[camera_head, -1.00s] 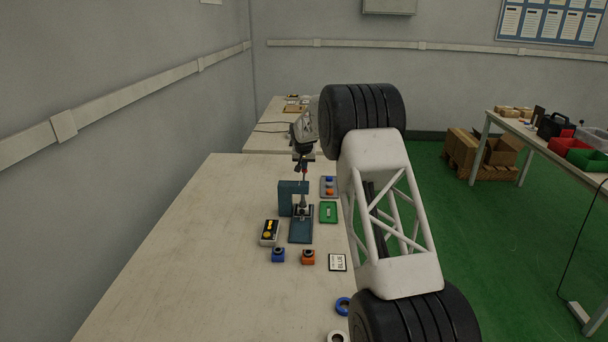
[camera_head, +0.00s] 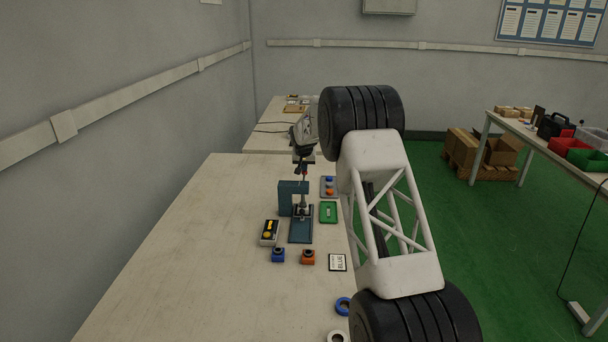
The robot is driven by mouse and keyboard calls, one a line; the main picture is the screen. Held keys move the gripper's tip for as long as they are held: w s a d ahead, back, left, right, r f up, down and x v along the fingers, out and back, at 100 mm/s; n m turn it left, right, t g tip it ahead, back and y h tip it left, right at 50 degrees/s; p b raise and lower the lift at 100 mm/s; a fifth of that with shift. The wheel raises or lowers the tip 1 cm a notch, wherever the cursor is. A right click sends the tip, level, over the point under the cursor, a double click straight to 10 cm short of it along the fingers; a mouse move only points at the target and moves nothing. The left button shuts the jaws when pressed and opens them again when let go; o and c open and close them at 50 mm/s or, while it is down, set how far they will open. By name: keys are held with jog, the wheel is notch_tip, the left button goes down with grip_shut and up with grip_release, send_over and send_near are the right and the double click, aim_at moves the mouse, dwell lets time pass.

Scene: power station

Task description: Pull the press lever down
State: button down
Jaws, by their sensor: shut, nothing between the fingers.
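The press is a dark teal frame (camera_head: 289,198) on a flat base plate (camera_head: 301,228), standing upright on the pale table. A thin upright part with a reddish spot (camera_head: 301,169) shows above it; I cannot tell for certain whether this is the lever or its knob. My gripper (camera_head: 303,164) is small and dark in this view, at the top of the press, close to that reddish spot. It is shut and holds nothing. Whether its fingers touch the lever cannot be made out. My wrist and gripper hide part of the area behind.
The table's left part is clear.

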jog(key=shift+f, duration=1.1)
dwell(1.4)
jog(key=shift+r, duration=3.8)
jog(key=shift+r, duration=0.1)
